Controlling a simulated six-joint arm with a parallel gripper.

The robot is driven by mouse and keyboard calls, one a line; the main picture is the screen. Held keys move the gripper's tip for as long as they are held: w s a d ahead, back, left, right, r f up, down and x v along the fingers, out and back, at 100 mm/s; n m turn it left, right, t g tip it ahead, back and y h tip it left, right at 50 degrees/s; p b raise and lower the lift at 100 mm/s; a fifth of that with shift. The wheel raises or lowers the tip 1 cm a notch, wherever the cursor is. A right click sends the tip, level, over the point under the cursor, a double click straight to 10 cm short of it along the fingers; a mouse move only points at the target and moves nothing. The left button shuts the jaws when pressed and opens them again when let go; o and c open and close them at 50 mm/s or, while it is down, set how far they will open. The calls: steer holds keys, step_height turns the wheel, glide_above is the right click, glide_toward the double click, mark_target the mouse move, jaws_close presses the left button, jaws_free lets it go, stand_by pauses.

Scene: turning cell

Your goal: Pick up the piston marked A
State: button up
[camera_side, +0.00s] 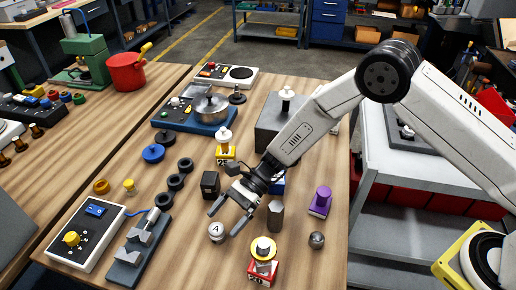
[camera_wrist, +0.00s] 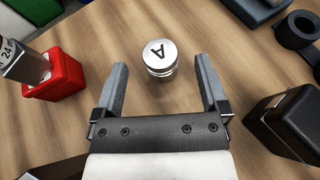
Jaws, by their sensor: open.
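The piston marked A (camera_side: 217,230) is a short silver cylinder standing upright on the wooden table, its letter facing up. In the wrist view the piston (camera_wrist: 159,56) stands just beyond the fingertips, roughly centred between them. My gripper (camera_side: 227,218) is open and empty, its fingers spread close to the piston. The wrist view shows both fingers of my gripper (camera_wrist: 160,72) apart, one on each side, with no visible contact. Whether the fingertips are at the piston's height is hard to tell.
A red block (camera_side: 262,270) with a yellow-topped metal part stands in front. A dark hexagonal post (camera_side: 275,215) is to the right, and a black block (camera_side: 210,184) is behind. Black rings (camera_side: 176,181) and a grey V-block fixture (camera_side: 138,250) lie left. Bare wood surrounds the piston.

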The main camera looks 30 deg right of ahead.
mark_target(211, 237)
steer(key=shift+x, duration=2.6)
jaws_close()
